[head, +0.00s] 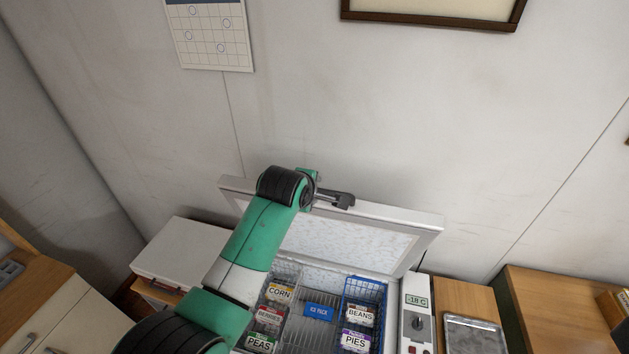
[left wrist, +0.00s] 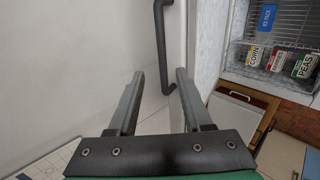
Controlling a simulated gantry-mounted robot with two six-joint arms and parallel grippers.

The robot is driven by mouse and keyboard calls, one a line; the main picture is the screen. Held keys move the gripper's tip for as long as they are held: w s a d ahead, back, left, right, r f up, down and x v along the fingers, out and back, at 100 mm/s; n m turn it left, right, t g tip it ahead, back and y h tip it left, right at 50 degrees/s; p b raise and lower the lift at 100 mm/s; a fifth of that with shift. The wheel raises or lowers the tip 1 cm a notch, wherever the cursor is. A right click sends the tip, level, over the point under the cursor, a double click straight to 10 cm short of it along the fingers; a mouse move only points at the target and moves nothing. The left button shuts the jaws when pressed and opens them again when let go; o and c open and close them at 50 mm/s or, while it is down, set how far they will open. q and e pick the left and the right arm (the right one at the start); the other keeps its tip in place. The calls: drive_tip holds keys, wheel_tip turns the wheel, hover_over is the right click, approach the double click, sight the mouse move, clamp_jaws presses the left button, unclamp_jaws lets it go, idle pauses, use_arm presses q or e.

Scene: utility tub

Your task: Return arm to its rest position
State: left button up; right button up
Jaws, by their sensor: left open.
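My left arm comes up from the bottom left in the head view. Its left gripper (head: 335,198) is at the top edge of the raised freezer lid (head: 408,215). In the left wrist view the left gripper (left wrist: 158,76) is open, with nothing held between its two fingers. A dark bar handle (left wrist: 161,45) shows beyond and between the fingertips, its lower end near the right finger; I cannot tell whether they touch. My right gripper is not in view.
The open freezer holds baskets with corn (head: 279,293), peas (head: 261,343), beans (head: 360,316) and pies (head: 355,341) packages, and a blue ice pack (head: 318,311). A metal tray (head: 472,334) lies on the right counter. A white wall stands behind the lid.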

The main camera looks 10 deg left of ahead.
use_arm(q)
drive_tip(key=s+a+r+m+t, duration=0.3)
drive_tip(key=s+r+t, duration=0.15)
drive_tip(key=r, duration=0.65)
drive_tip(key=s+a+r+m+t, duration=0.25)
drive_tip(key=r+t, duration=0.25)
drive_tip(key=r, duration=0.5)
drive_tip(key=s+r+m+t, duration=0.4)
drive_tip(key=s+r+m, duration=0.2)
drive_tip(key=s, duration=0.5)
drive_tip(key=s+r+m+t+h, duration=0.1)
drive_tip(key=s+r+m+t, duration=0.3)
drive_tip(key=s+r+m, duration=0.3)
drive_tip(key=shift+s+a+r+h, duration=0.3)
drive_tip(key=shift+s+r, duration=1.3)
drive_tip(key=shift+s, duration=1.05)
